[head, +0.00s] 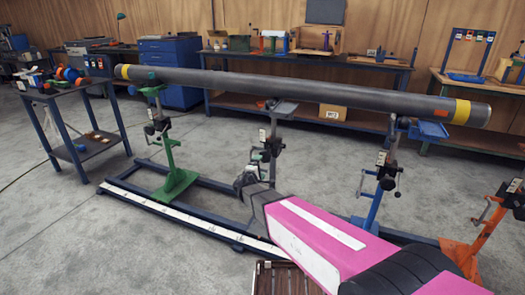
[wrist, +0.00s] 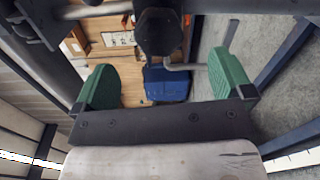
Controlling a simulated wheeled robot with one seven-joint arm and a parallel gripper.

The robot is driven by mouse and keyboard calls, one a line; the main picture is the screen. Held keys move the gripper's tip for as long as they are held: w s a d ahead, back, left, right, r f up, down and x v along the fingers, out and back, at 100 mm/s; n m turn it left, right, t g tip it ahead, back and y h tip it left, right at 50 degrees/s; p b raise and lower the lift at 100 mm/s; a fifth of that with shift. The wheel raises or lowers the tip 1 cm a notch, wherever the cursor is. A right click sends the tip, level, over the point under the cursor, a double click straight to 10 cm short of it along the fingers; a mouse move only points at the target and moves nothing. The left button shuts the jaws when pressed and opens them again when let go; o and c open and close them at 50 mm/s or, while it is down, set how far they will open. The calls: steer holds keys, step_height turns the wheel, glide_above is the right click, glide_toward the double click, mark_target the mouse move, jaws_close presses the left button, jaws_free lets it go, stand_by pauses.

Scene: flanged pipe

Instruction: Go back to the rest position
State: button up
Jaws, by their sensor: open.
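My gripper (wrist: 165,80) shows in the wrist view with its two green fingers wide apart and nothing held between them. A black part with a bent metal crank and a blue piece (wrist: 166,84) show beyond the gap, apart from the fingers. In the head view my pink arm reaches in from the lower right, and its dark end (head: 248,182) is low, beside the grey middle stand (head: 272,145); the fingers are too small to make out there. The long dark grey pipe (head: 310,88), with yellow bands near both ends, lies across the stands above my gripper.
A green stand (head: 170,165) and a blue stand (head: 383,185) also stand under the pipe. An orange stand (head: 485,240) is at the right. A dark floor frame (head: 170,212) runs below. A tool table (head: 88,145) is left; workbenches line the wall. Concrete floor is open at front left.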

steer(key=s+d+f+m+g+h, duration=0.15)
steer(key=s+d+m+g, duration=0.35)
steer(key=d, duration=0.6)
steer(key=s+d+f+m+g+h, duration=0.15)
steer(key=s+d+m+g, duration=0.4)
steer(key=d, duration=0.55)
steer(key=s+d+m+g+y, duration=0.2)
steer(key=s+g+y, duration=0.1)
steer(key=s, duration=0.4)
steer(key=s+d+m+g+y, duration=0.2)
steer(key=s+m+g+y, duration=0.1)
steer(key=s+y, duration=0.3)
steer(key=shift+s+f, duration=0.4)
steer(key=shift+f, duration=0.05)
